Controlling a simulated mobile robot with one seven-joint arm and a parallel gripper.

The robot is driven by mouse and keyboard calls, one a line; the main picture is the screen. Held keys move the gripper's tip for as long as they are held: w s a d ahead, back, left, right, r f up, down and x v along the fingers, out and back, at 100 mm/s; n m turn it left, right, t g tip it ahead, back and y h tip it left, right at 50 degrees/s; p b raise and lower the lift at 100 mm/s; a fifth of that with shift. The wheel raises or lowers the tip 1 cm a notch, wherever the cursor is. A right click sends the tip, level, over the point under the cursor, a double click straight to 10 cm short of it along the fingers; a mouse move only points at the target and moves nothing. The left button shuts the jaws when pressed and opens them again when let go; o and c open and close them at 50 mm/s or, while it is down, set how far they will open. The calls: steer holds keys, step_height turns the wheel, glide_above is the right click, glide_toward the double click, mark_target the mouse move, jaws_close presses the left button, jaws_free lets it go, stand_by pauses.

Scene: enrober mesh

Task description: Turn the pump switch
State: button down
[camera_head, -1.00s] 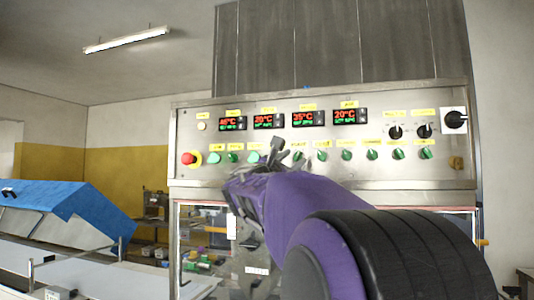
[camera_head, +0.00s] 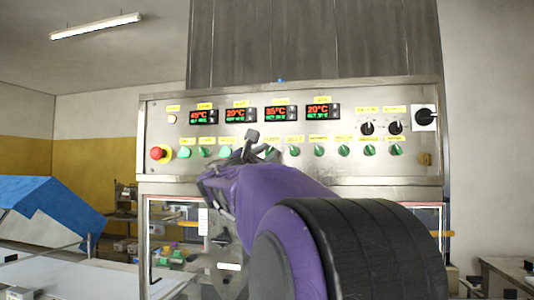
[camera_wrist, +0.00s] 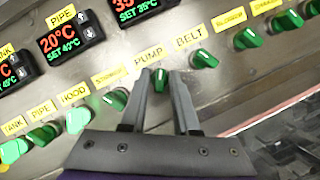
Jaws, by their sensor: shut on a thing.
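The pump switch (camera_wrist: 159,79) is a small green knob on the metal panel, below a yellow PUMP label (camera_wrist: 151,54). In the wrist view my gripper (camera_wrist: 159,76) has one grey fingertip on each side of this knob, and it is shut on it. In the head view my gripper (camera_head: 256,143) reaches the lower row of the control panel (camera_head: 380,176). There the fingers stand beside the pump switch and partly cover that spot.
The green belt switch (camera_wrist: 204,59) is close right of my fingers. The green switch on the left (camera_wrist: 115,99) is also near. A red emergency button (camera_head: 159,153), black dials (camera_head: 367,128) and temperature displays (camera_head: 240,115) share the panel.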

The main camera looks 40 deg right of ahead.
steer(key=shift+n, duration=0.3)
steer(key=n+t+b, duration=0.1)
steer(key=n, duration=0.1)
steer(key=shift+f+n+b, duration=0.15)
steer(key=shift+n+b, duration=0.15)
steer(key=shift+b, duration=0.05)
steer(key=n+t+b, duration=0.1)
steer(key=n, duration=0.1)
steer(key=n+t+y+b, duration=0.1)
steer(key=n+t, duration=0.1)
steer(key=n, duration=0.1)
steer(key=shift+y, duration=0.3)
steer(key=n+t+y+b, duration=0.1)
steer(key=n, duration=0.1)
steer(key=n+y+b, duration=0.1)
steer(key=n, duration=0.2)
steer(key=shift+s+d+t, duration=0.1)
steer(key=shift+t, duration=0.3)
steer(key=shift+n+t+y+b, duration=0.55)
steer(key=shift+n+y, duration=0.35)
steer(key=shift+n, duration=1.4)
steer(key=c, duration=0.9)
jaws_free()
